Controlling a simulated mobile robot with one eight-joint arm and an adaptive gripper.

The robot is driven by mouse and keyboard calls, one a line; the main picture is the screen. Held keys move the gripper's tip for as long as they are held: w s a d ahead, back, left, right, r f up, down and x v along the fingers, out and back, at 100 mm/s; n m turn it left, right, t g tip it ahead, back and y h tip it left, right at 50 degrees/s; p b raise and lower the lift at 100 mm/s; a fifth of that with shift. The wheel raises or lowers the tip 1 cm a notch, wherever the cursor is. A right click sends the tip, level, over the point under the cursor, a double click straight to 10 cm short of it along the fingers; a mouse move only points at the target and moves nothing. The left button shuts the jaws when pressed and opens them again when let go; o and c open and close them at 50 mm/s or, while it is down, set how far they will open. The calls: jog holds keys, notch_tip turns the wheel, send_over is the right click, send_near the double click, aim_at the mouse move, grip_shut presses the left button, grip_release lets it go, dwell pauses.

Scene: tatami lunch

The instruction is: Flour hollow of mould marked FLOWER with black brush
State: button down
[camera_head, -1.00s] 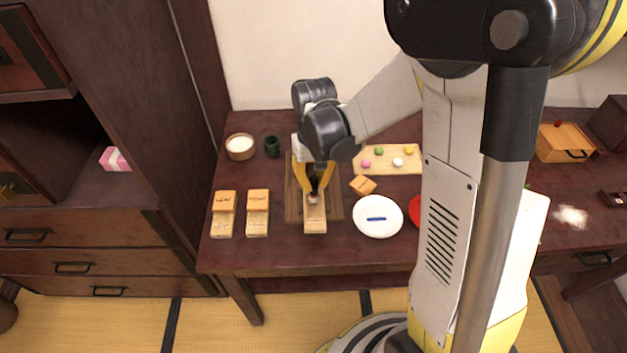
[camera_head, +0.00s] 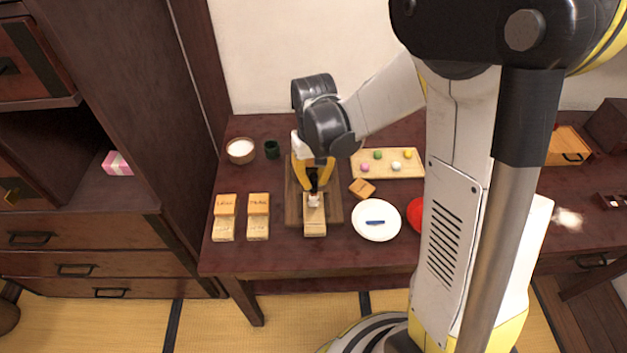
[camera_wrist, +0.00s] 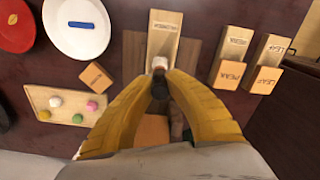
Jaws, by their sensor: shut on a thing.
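My gripper (camera_head: 315,186) is shut on the black brush, pointing down over the front middle of the table. In the wrist view the brush's dark handle (camera_wrist: 159,86) sits between the yellow fingers, and its pale tip (camera_wrist: 160,64) is at the near end of the pale wooden mould (camera_wrist: 164,46). The mould's far end carries a label that appears to read FLOWER. The same mould (camera_head: 315,228) lies on a brown board (camera_head: 293,213) in the head view. The brush tip covers the hollow, so I cannot tell whether it touches or how much flour is there.
Two other moulds with orange-brown blocks (camera_head: 225,205) (camera_head: 258,204) stand left, one marked LEAF. A loose block (camera_head: 362,188), sweets tray (camera_head: 385,174) and white plate (camera_head: 360,229) are right.

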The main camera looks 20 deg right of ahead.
jog(key=shift+r+p, duration=1.95)
jog(key=shift+r, duration=0.95)
jog(key=shift+f, duration=0.1)
jog(key=shift+w+f, duration=0.25)
jog(key=shift+f, duration=0.7)
